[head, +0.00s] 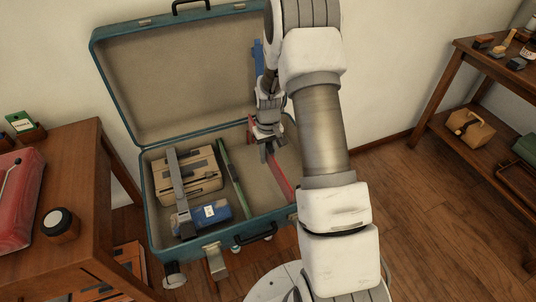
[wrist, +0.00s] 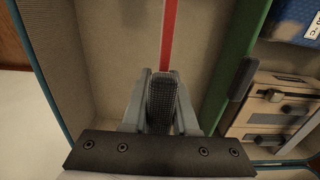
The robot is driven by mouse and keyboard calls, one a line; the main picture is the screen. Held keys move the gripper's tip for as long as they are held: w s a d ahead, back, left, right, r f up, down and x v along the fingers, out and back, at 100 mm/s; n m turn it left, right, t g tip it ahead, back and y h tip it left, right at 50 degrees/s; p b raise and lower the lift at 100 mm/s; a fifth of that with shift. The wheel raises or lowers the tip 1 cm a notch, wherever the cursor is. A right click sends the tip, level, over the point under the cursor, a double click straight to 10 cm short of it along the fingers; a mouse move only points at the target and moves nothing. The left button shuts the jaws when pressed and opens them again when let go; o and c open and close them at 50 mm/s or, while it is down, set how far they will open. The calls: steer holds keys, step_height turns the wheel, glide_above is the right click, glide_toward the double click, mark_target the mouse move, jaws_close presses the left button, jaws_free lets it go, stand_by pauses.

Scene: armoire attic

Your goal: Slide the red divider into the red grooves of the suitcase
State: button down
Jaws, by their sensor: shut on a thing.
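The open teal suitcase (head: 193,249) has a beige lining. The red divider (head: 281,176) is a long thin red strip in its right part, running front to back to the right of the green divider (head: 231,178). My gripper (head: 268,150) is low inside the suitcase and shut on the red divider. In the wrist view the red divider (wrist: 169,36) runs from the top edge to my fingertips (wrist: 161,78), roughly parallel to the green divider (wrist: 238,65). The red grooves cannot be made out, and my fingers hide part of the divider.
The raised lid (head: 180,75) stands behind. A wooden table (head: 85,185) stands left, a shelf (head: 440,125) right. The lining beside the red divider is bare.

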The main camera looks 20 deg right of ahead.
steer(key=shift+f+b, duration=2.45)
steer(key=shift+f, duration=1.4)
steer(key=c, duration=0.6)
jaws_free()
step_height(320, 180, up, 18)
steer(key=p, duration=0.6)
steer(key=shift+f, duration=0.25)
